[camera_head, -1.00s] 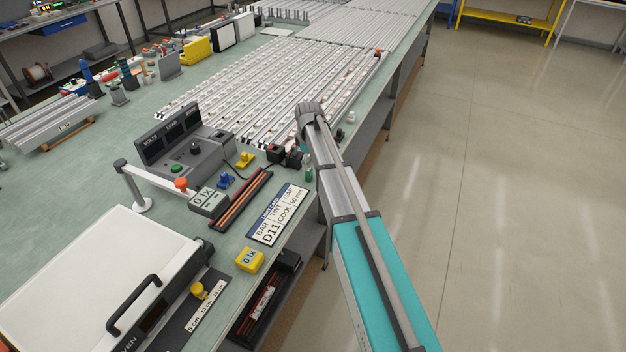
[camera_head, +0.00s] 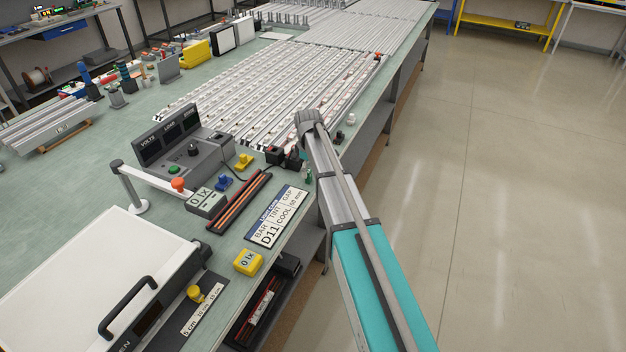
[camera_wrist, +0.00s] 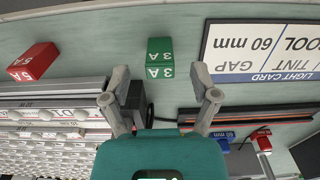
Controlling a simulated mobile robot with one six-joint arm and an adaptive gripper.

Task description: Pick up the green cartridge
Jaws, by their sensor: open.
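The green cartridge (camera_wrist: 159,58), a small block marked 3 A, lies on the pale green bench top in the wrist view. A small green piece at the bench edge in the head view (camera_head: 308,175) appears to be the same cartridge. My gripper (camera_wrist: 160,97) is open and empty, its two fingers spread wide. In the wrist picture the cartridge shows just above the gap between the fingertips, with no finger touching it. In the head view my gripper is mostly hidden behind my wrist.
A red cartridge (camera_wrist: 33,62) marked 5 A lies left in the wrist view. The light card (camera_head: 276,216) lies near the bench edge. A black block (camera_head: 274,155) stands close to my gripper. Rows of pale bars (camera_head: 270,90) fill the bench behind. Open floor lies right.

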